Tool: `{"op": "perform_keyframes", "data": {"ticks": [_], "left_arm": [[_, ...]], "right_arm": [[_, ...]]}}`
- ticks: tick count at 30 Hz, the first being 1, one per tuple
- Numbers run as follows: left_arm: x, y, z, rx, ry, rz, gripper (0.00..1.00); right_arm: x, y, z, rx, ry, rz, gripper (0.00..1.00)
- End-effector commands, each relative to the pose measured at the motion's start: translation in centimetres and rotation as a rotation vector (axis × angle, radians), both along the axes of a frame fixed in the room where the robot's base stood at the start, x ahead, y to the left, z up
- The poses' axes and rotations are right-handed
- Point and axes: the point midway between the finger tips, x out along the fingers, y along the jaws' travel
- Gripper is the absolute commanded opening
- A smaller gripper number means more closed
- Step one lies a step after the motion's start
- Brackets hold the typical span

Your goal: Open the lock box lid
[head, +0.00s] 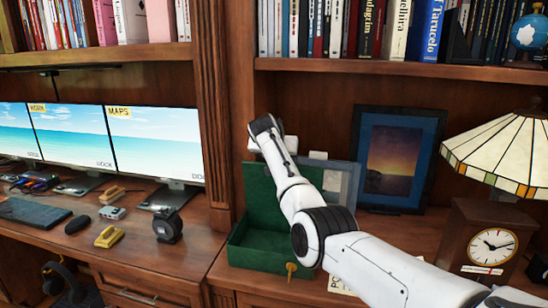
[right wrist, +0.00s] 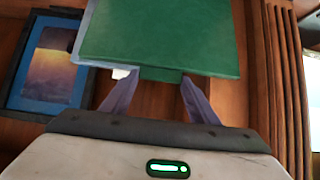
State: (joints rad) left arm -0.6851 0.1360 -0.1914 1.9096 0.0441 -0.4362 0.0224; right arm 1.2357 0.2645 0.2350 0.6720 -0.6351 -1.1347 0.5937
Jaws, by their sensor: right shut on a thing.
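The green lock box (head: 272,257) sits on the right shelf counter with its inside showing. A gold key (head: 291,268) is at its front. Its lid (head: 262,190) stands raised at the back, green inside; my right arm covers part of it. The green lid also fills the upper middle of the right wrist view (right wrist: 160,42). My right gripper (head: 266,138) is at the lid's upper edge. In the right wrist view its fingers (right wrist: 156,92) are either side of a small tab on the lid edge, and it is shut on the lid. My left gripper is out of view.
A framed picture (head: 399,160) leans against the back panel, right of the box. A clock (head: 490,245) and a striped lamp (head: 505,155) stand farther right. A wooden post (head: 215,120) separates the monitors (head: 155,140) from the box's bay. Books line the shelf above.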

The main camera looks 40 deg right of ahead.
Motion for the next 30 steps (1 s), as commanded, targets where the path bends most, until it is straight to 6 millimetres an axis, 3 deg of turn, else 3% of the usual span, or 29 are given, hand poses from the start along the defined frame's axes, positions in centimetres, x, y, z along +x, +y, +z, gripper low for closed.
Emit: {"op": "perform_keyframes", "data": {"ticks": [9, 10, 13, 23, 30], "left_arm": [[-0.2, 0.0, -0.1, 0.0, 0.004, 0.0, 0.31], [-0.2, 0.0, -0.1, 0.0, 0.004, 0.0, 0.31], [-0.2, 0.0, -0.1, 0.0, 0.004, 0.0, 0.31], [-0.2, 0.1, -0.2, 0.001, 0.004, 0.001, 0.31], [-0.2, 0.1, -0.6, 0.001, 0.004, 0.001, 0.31]], "right_arm": [[0.0, -0.2, 0.4, -0.003, -0.006, -0.003, 0.14], [0.0, -0.2, 0.4, -0.003, -0.006, -0.002, 0.58], [0.0, -0.2, 0.3, -0.002, -0.005, -0.002, 0.73], [-0.1, 0.0, 0.1, 0.0, -0.002, -0.001, 0.73], [-0.9, 1.3, 1.2, -0.002, -0.003, -0.001, 0.73]]}}
